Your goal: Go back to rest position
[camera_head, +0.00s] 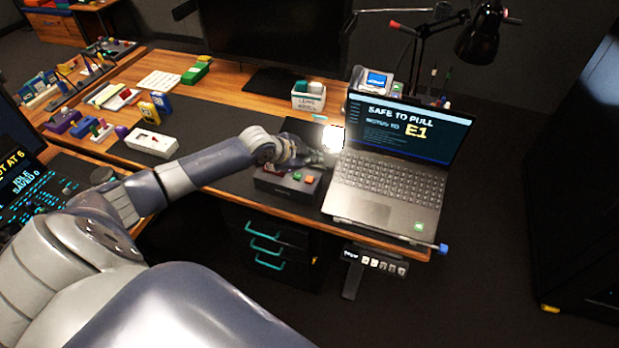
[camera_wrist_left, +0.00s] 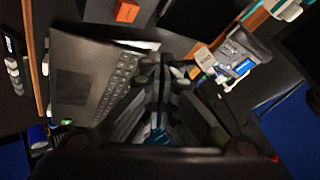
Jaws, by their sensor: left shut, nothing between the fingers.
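My left arm reaches from the left across the desk in the head view. Its gripper (camera_head: 312,160) is shut and empty, above the dark mat just left of the laptop (camera_head: 385,185). A dark button box (camera_head: 287,190) with red, orange and green buttons sits just below the gripper at the desk's front edge. I cannot tell whether the gripper touches it. In the left wrist view the dark gripper fingers (camera_wrist_left: 160,105) fill the middle, with the laptop keyboard (camera_wrist_left: 120,85) to their left. My right gripper is not in view.
The laptop screen (camera_head: 410,125) reads "SAFE TO PULL" and "E1". A lamp (camera_head: 480,35) and a small device with a blue screen (camera_head: 377,80) stand behind it. A white bin (camera_head: 308,102), a monitor (camera_head: 275,35) and several coloured blocks occupy the desk's back and left.

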